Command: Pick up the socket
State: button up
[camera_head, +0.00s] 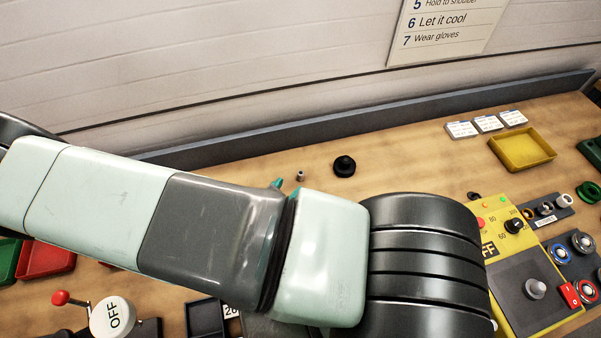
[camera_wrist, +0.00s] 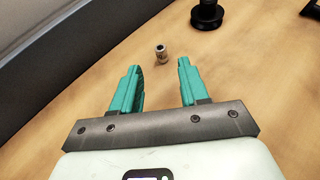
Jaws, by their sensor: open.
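The socket (camera_wrist: 161,54) is a small metal cylinder with a dark hole in its top. It stands on the wooden table, and in the head view it shows as a small piece (camera_head: 300,175) just beyond my arm. My gripper (camera_wrist: 160,65) has two teal fingers, spread apart with nothing between them. In the wrist view the socket appears just beyond the fingertips, between their lines, closer to the middle than to either finger. In the head view my arm hides most of the gripper; only a teal bit shows.
A black round knob-like piece (camera_head: 344,166) stands right of the socket, also in the wrist view (camera_wrist: 207,14). A yellow tray (camera_head: 522,149) and white label cards (camera_head: 487,124) lie at the back right. A yellow control panel (camera_head: 490,222) stands right. The wall ledge (camera_head: 330,129) borders the table behind.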

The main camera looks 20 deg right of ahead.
aim_at(299, 176)
jog(key=x, duration=0.7)
jog(key=shift+w+d+f, duration=0.15)
jog(key=shift+f, duration=0.1)
jog(key=shift+c, duration=0.2)
grip_shut()
